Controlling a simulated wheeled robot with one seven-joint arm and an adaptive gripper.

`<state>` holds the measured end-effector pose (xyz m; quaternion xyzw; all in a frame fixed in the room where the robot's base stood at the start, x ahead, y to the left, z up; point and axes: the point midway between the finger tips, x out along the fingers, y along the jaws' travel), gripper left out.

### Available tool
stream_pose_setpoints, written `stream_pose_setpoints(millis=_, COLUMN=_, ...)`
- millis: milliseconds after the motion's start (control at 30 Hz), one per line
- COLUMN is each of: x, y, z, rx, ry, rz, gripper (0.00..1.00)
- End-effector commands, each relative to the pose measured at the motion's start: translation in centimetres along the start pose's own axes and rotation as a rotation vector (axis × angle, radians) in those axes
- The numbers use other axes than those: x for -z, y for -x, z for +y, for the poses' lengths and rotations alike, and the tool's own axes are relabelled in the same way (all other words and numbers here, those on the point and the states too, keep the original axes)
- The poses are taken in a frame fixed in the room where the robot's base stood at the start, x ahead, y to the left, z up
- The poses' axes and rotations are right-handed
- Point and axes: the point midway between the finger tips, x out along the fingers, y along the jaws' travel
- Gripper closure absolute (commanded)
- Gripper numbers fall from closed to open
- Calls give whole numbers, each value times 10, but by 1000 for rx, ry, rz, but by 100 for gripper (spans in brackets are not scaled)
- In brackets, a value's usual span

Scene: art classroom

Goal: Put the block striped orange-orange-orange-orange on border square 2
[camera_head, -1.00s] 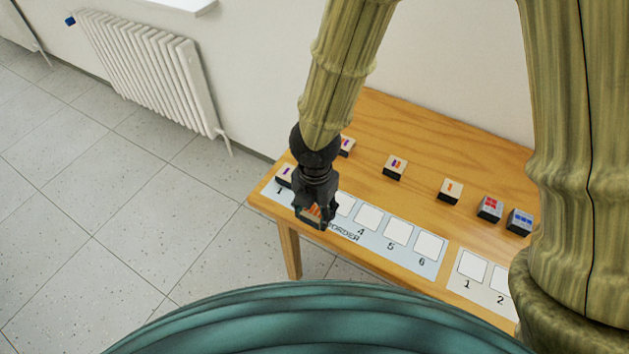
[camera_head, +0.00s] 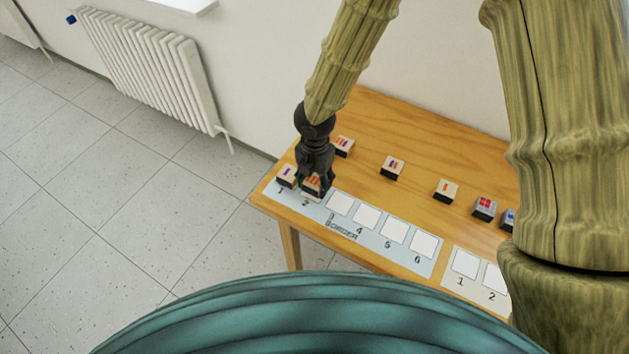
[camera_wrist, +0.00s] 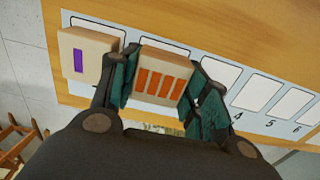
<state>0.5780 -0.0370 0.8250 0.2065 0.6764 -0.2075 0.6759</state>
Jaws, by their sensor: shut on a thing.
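My gripper (camera_head: 315,183) is shut on the block with orange stripes (camera_head: 312,182). In the wrist view the block (camera_wrist: 161,77) shows several orange stripes side by side, held between the two dark fingers. The block is at border square 2, above the number 2 on the border strip (camera_head: 350,231). I cannot tell whether it touches the strip. Square 2 itself is hidden under the block and gripper. A block with one purple stripe (camera_wrist: 85,56) stands on square 1, just left of the held block; it also shows in the head view (camera_head: 287,174).
Squares 3 to 6 of the border strip are bare. Striped blocks (camera_head: 344,146) (camera_head: 392,166) (camera_head: 446,190) stand behind on the table (camera_head: 420,140), with a red-patterned block (camera_head: 485,207) and a blue one (camera_head: 508,219) at right. A second numbered strip (camera_head: 478,287) lies at the right front.

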Motion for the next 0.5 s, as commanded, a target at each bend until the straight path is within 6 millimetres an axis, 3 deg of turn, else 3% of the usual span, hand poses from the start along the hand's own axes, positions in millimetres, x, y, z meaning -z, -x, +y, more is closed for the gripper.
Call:
stream_pose_setpoints(millis=133, x=0, y=-11, z=0, rx=0, ry=2, rz=0, gripper=78)
stream_pose_setpoints(millis=500, x=0, y=-15, z=0, rx=0, ry=1, rz=0, gripper=78)
